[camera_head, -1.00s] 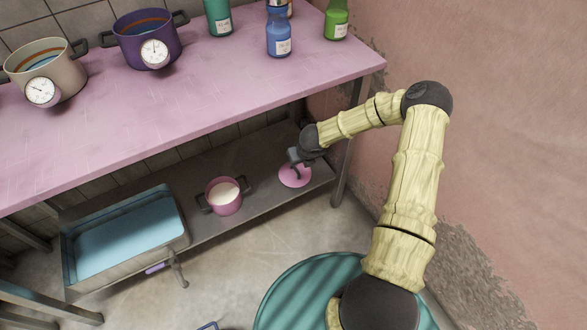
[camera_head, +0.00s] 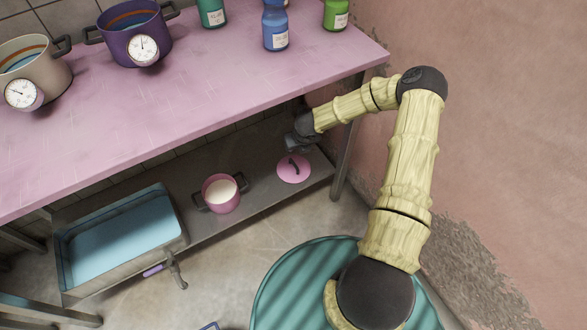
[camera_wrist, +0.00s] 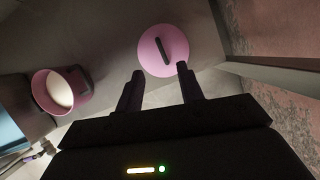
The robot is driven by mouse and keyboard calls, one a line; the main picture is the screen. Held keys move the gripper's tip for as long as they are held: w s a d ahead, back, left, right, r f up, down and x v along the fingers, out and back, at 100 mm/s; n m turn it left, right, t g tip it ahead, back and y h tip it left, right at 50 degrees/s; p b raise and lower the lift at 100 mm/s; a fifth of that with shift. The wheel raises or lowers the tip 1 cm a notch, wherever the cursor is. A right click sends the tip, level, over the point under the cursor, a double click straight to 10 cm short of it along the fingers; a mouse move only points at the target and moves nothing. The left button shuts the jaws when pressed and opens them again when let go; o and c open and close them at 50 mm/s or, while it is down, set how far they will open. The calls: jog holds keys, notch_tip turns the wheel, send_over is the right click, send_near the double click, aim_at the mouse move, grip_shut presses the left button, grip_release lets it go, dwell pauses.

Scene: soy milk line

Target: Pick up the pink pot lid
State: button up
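The pink pot lid (camera_head: 293,168) lies flat on the dark lower shelf, with its dark bar handle on top. It also shows in the wrist view (camera_wrist: 154,58), just beyond the fingertips and nearer the right finger. My gripper (camera_head: 297,145) is above and behind the lid, under the tabletop, and apart from it. In the wrist view my gripper (camera_wrist: 160,72) has its two dark fingers spread with nothing between them. The handle lies beyond and between the fingertips, not touched by them.
A pink pot (camera_head: 221,194) with white contents stands left of the lid on the lower shelf (camera_head: 262,195). A blue-lined sink basin (camera_head: 120,240) is further left. The pink tabletop (camera_head: 200,100) overhangs the shelf. A table leg (camera_head: 343,165) stands close right of the lid.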

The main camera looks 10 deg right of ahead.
jog(key=b, duration=0.5)
send_near(291, 159)
jog(key=x, duration=0.5)
jog(key=shift+w+d, duration=0.2)
jog(key=shift+w, duration=0.05)
jog(key=shift+r, duration=0.15)
jog(key=shift+s+a+b+x, duration=0.1)
jog(key=shift+b+x, duration=0.65)
jog(key=shift+x, duration=0.55)
jog(key=shift+s+a+b+x, duration=0.15)
jog(key=shift+b+x, duration=0.6)
jog(key=shift+x, duration=0.6)
jog(key=shift+c, duration=0.2)
grip_shut()
